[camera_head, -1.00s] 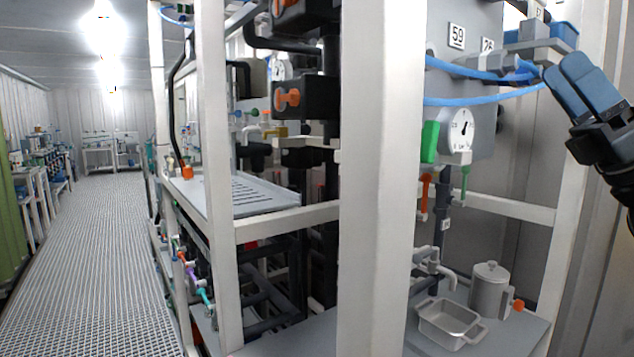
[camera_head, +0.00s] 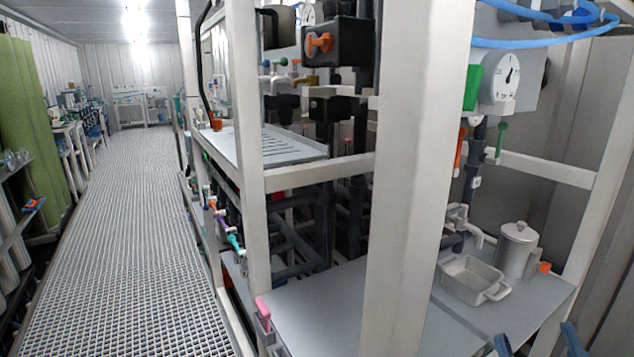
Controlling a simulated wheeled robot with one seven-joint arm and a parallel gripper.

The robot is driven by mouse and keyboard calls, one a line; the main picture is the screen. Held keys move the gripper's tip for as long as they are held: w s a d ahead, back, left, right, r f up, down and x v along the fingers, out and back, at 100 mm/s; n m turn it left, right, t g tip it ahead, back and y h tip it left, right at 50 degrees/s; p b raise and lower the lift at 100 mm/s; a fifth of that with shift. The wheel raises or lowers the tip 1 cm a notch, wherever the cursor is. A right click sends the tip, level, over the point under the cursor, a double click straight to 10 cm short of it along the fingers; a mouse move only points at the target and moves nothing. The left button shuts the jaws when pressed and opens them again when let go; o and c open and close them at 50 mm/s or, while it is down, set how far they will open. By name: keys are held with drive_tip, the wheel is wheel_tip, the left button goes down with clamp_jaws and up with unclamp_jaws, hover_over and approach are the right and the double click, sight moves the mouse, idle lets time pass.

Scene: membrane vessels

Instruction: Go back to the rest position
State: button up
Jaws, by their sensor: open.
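My gripper (camera_head: 538,341) shows only as two blue fingertips at the bottom right edge of the head view. The fingertips stand well apart with nothing seen between them. The rest of the gripper and the arm are out of frame. The fingertips appear in front of the lower grey shelf, below the square metal dish (camera_head: 470,278) and the lidded metal jug (camera_head: 516,250) in the picture. I cannot tell how far they are from the shelf.
White frame posts (camera_head: 418,180) stand close in front. A dial gauge (camera_head: 501,77), a blue hose (camera_head: 540,42) and black pipework sit within the frame. A grated walkway (camera_head: 135,230) runs clear along the left, with a side bench (camera_head: 72,150) beyond it.

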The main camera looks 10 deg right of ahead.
drive_tip(key=s+a+f+m+g+y, duration=0.2)
drive_tip(key=s+f, duration=0.4)
drive_tip(key=s, duration=0.5)
drive_tip(key=s+a+f+m+g+y, duration=0.2)
drive_tip(key=s+a+f+m+g, duration=0.2)
drive_tip(key=s, duration=0.8)
wheel_tip(320, 180, down, 2)
drive_tip(key=g, duration=0.3)
drive_tip(key=shift+f, duration=0.25)
